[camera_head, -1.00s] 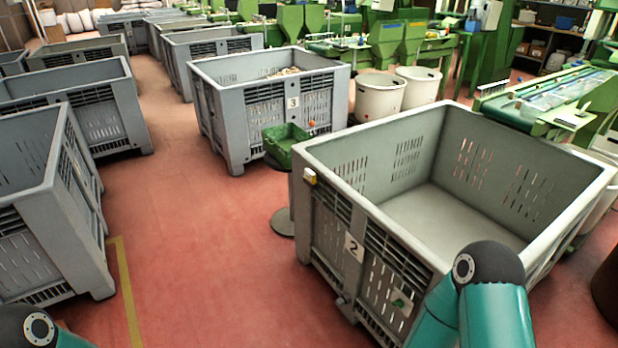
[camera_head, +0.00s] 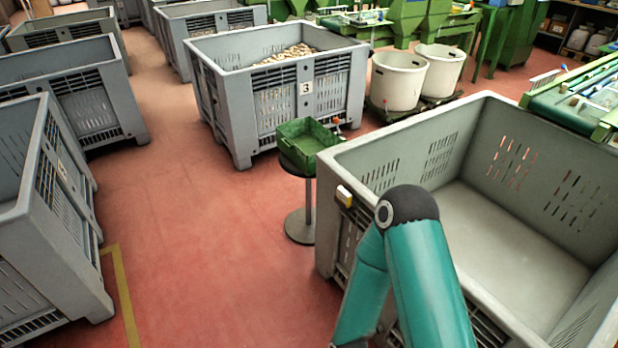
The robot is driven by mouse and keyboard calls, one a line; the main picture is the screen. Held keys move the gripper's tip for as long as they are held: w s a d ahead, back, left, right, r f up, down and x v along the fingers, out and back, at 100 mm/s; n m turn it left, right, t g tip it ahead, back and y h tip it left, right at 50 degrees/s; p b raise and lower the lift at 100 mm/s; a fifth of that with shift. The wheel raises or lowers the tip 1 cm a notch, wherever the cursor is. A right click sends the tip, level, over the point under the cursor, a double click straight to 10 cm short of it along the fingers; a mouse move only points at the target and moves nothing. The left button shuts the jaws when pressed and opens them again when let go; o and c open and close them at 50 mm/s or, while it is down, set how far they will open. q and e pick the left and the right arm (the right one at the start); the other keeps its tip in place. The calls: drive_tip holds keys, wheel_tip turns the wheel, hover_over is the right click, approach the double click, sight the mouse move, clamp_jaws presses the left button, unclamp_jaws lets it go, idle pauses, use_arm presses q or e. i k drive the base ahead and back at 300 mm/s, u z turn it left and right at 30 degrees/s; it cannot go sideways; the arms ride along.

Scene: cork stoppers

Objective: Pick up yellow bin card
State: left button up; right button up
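A small yellow piece with a pale side, which looks like the yellow bin card (camera_head: 344,196), sits at the near left corner of the large grey bin (camera_head: 480,132), by its rim. My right arm is raised in front of that bin, bent at a dark elbow a little right of the yellow piece. Its forearm runs down out of the bottom edge, so my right gripper is out of view. My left arm and gripper are out of view. The arm hides much of the bin's front wall.
A green tray (camera_head: 308,142) stands on a round-based stand left of the large bin. A grey bin marked 3 (camera_head: 284,92), holding corks, stands behind it. More grey bins (camera_head: 50,205) line the left. Red floor between them is clear. White tubs (camera_head: 398,82) stand behind.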

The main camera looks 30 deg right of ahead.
sight(342, 194)
drive_tip(key=z, duration=0.3)
drive_tip(key=i, duration=1.3)
drive_tip(key=z, duration=0.7)
drive_tip(key=k, duration=0.7)
drive_tip(key=z, duration=0.15)
drive_tip(key=i, duration=0.8)
drive_tip(key=u, duration=0.1)
